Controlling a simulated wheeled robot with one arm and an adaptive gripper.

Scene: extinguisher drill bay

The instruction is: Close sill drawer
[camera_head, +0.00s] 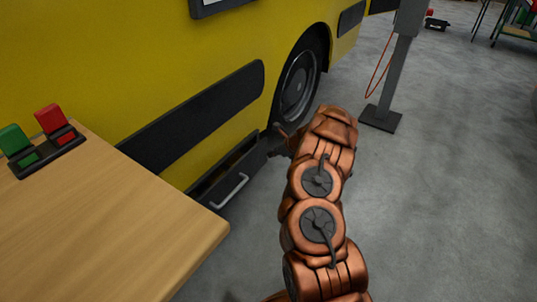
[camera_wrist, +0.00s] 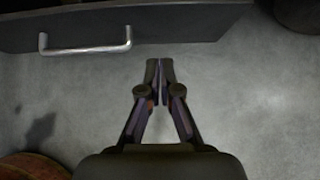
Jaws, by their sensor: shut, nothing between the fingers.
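The sill drawer (camera_head: 213,194) is a dark box low on the side of the yellow vehicle, with a pale bar handle on its front. It stands out from the body, and part of its top edge shows. In the wrist view the dark drawer front (camera_wrist: 190,27) crosses the top, with the handle (camera_wrist: 85,49) at upper left. My gripper (camera_wrist: 160,64) is shut and empty, its tips just below the drawer front in the picture and right of the handle. I cannot tell whether they touch it. In the head view my arm mostly hides the gripper.
The yellow vehicle (camera_head: 140,60) has a black side strip and a wheel (camera_head: 297,85) behind the drawer. A grey post (camera_head: 394,80) stands at upper right.

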